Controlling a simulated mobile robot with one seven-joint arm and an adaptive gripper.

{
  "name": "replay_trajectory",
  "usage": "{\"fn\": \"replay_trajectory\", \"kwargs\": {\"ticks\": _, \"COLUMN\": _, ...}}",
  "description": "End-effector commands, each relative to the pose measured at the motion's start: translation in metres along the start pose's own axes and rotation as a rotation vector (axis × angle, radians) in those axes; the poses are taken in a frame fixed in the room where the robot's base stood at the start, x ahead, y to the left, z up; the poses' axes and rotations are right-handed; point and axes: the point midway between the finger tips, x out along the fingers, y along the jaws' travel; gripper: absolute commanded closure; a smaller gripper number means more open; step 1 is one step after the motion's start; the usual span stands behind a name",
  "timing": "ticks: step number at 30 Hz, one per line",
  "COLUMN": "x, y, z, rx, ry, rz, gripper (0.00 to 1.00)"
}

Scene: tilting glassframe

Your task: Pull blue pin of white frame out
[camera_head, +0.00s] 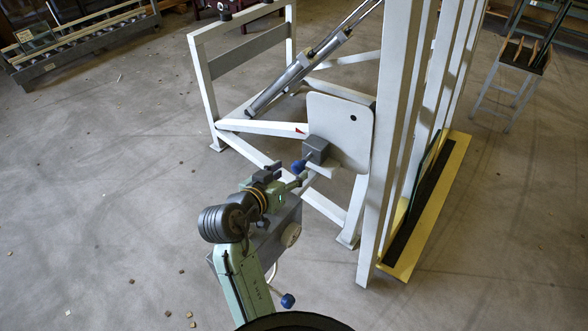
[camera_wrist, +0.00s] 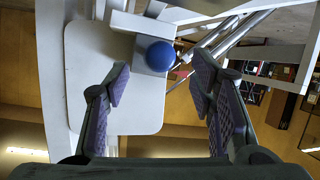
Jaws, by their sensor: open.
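The white frame (camera_head: 394,100) stands at the centre right of the head view, with a rounded white plate (camera_head: 340,120) on it. The blue pin (camera_head: 298,167) has a round blue knob and sits at a grey block beside the plate's lower left. In the wrist view the knob of the blue pin (camera_wrist: 160,56) is above the middle, in front of the white plate (camera_wrist: 85,75). My gripper (camera_wrist: 162,80) is open and empty, one finger on each side of the knob's line. In the head view my gripper (camera_head: 292,182) is close beside the knob. Contact cannot be told.
A grey cylinder (camera_head: 295,75) slants behind the plate. A yellow-edged base (camera_head: 428,220) lies to the right. A grey box (camera_head: 285,235) with a dial is below my gripper; a second blue ball (camera_head: 288,300) is lower down. The floor at left is mostly clear.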

Motion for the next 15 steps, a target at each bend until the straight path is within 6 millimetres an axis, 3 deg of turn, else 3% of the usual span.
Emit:
{"fn": "replay_trajectory", "kwargs": {"ticks": 6, "x": -0.048, "y": -0.001, "z": 0.0, "rx": 0.0, "ry": 0.001, "rz": -0.004, "gripper": 0.49}}
{"fn": "replay_trajectory", "kwargs": {"ticks": 15, "x": -0.08, "y": 0.0, "z": 0.0, "rx": 0.0, "ry": 0.0, "rz": -0.002, "gripper": 0.49}}
